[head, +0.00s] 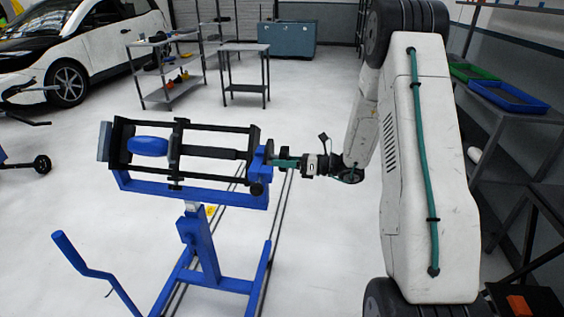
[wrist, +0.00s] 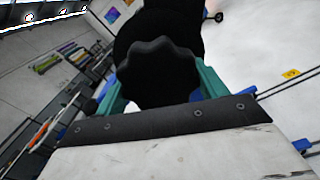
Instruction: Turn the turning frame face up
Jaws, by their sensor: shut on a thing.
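The turning frame (head: 190,152) is a black frame on a blue stand, left of centre in the head view. It holds a blue oval piece (head: 147,146) and is tilted slightly down to the right. My gripper (head: 287,162) is at its right end, with its teal fingers at the blue end bracket. In the wrist view, my gripper (wrist: 160,88) has its teal fingers on either side of a black scalloped knob (wrist: 158,72) and is shut on it. The knob hides most of the frame in that view.
A blue crank handle (head: 85,262) sticks out at the lower left of the stand. A small grey table (head: 245,48) and a shelf rack (head: 172,92) stand behind. A white and black car (head: 75,50) is at the back left. The floor between is open.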

